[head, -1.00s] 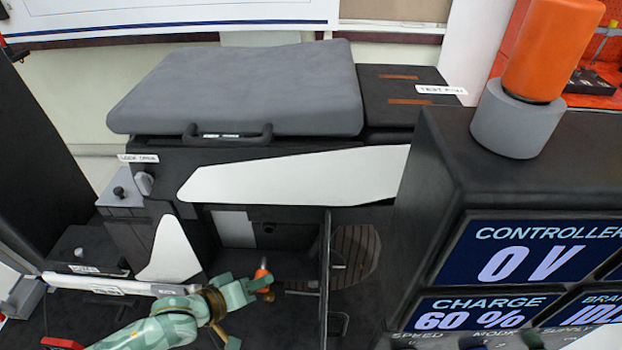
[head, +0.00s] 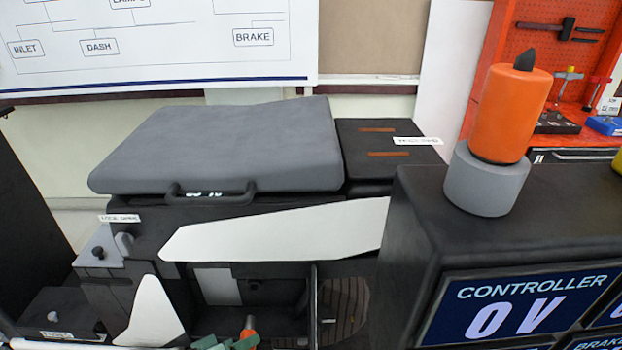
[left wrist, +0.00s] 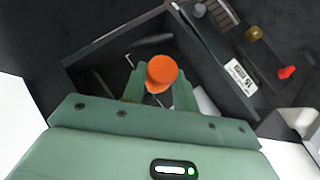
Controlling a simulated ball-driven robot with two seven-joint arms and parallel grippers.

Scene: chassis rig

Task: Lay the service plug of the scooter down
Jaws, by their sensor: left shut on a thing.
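The lower part of the plug is hidden by the fingers. In the left wrist view the plug is over a dark, walled compartment (left wrist: 90,50). My right gripper is not in view.
A dark console with a "CONTROLLER 0 V" display (head: 545,305) stands at the right, with an orange cylinder in a grey collar (head: 510,115) on top. A white panel (head: 280,230) spans the scooter's side above the bay. A small grey block (head: 100,248) is at the left.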

